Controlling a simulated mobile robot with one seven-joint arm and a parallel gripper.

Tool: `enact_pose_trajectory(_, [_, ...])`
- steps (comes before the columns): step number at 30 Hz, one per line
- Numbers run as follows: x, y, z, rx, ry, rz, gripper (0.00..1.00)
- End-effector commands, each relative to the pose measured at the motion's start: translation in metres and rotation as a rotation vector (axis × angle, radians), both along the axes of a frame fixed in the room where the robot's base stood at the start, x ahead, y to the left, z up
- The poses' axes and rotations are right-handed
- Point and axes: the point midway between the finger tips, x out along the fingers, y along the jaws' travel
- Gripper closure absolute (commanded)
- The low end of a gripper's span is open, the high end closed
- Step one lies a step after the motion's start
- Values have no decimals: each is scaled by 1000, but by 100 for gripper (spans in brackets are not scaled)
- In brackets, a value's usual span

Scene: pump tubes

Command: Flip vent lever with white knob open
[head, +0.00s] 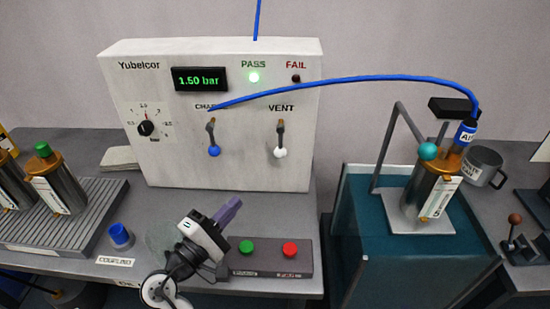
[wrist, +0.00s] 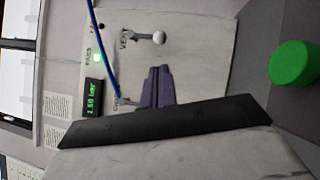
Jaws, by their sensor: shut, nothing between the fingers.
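The vent lever with the white knob (head: 280,153) is on the right of the front panel of the white test box (head: 230,172), under the VENT label. It hangs with its knob down. In the wrist view the white knob (wrist: 159,38) shows near the top. My gripper (head: 232,206) is in front of the box, below and left of the vent lever and apart from it. In the wrist view its purple fingers (wrist: 160,72) are together with nothing between them.
The charge lever with a blue knob (head: 214,151) hangs left of the vent lever. A button box with a green button (head: 246,247) and a red button (head: 290,249) lies in front. A blue hose (head: 350,79) arches right to a metal cylinder (head: 430,192) on a teal stand. The display reads 1.50 bar.

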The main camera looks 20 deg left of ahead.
Motion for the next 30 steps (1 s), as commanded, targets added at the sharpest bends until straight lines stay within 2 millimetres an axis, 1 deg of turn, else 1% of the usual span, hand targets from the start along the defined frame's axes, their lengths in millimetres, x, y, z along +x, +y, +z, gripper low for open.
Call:
enact_pose_trajectory(9, [1,0,0,0,0,-1,100])
enact_pose_trajectory(11, [3,-1,1,0,0,-1,100])
enact_pose_trajectory(14, [11,-4,4,-1,-1,-3,100])
enact_pose_trajectory(17, [27,-9,8,1,0,-4,100])
enact_pose_trajectory(24, [75,-25,20,1,0,-4,100])
enact_pose_trajectory(30, [109,-35,26,1,0,-2,100])
